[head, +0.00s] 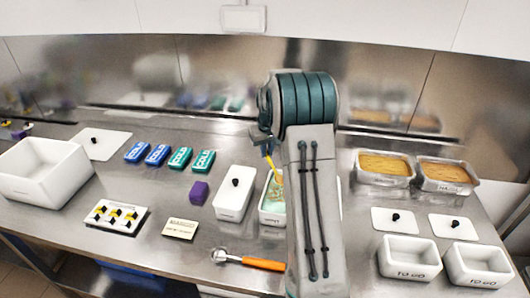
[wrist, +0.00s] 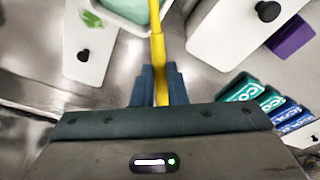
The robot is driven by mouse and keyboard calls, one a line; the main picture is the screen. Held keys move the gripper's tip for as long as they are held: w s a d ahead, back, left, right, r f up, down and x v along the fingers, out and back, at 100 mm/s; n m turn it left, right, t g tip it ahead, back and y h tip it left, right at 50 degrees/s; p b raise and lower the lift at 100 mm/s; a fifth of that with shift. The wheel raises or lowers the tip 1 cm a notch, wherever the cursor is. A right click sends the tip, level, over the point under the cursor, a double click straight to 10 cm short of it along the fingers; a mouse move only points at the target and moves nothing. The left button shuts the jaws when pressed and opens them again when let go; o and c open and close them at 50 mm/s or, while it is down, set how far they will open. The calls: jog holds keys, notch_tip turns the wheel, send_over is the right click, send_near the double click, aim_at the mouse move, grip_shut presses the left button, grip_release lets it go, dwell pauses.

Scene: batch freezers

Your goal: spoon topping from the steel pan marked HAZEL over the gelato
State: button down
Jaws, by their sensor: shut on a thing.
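My gripper (head: 263,140) is shut on the yellow handle of a spoon (head: 268,160). In the wrist view the fingers (wrist: 160,85) close around the yellow handle (wrist: 158,50). The spoon points down over the white tub of pale green gelato (head: 265,216). Yellowish-tan stuff shows around the spoon's lower end; I cannot tell whether it is on the spoon or on the gelato. My arm hides the tub's right part. Two steel pans with tan topping stand at the right; the right one (head: 449,187) has a partly readable mark beginning HA, the other (head: 384,181) none I can read.
A closed white tub (head: 231,207) stands left of the gelato. A scoop with an orange handle (head: 262,264) lies in front. Blue and green cold packs (head: 180,158), a purple block (head: 199,192) and a card (head: 180,229) lie left. Lids and two white TO GO tubs (head: 409,272) are right.

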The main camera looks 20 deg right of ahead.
jog(key=shift+s+b, duration=0.25)
jog(key=shift+b, duration=0.15)
jog(key=r+t+b, duration=0.1)
jog(key=b, duration=0.1)
jog(key=s+t+b, duration=0.1)
jog(key=b, duration=0.2)
jog(key=r+t+b, duration=0.1)
jog(key=b, duration=0.2)
jog(key=shift+s+a+r+t, duration=0.1)
jog(key=shift+s+r+t, duration=0.2)
jog(key=shift+r, duration=0.05)
jog(key=b, duration=0.2)
jog(key=shift+s+r+t+b, duration=0.25)
jog(key=shift+s+t+b, duration=0.05)
jog(key=shift+t+b, duration=0.1)
jog(key=s+r+t+b, duration=0.1)
jog(key=t+b, duration=0.1)
jog(key=b, duration=0.5)
jog(key=s+r+t+b, duration=0.1)
jog(key=s+t+b, duration=0.1)
jog(key=b, duration=0.5)
jog(key=shift+s+a+r, duration=0.1)
jog(key=shift+s+r, duration=0.05)
jog(key=shift+s+b, duration=0.2)
jog(key=shift+b, duration=0.75)
jog(key=shift+s+r+t+b, duration=0.15)
jog(key=shift+t+b, duration=0.25)
jog(key=shift+b, duration=0.4)
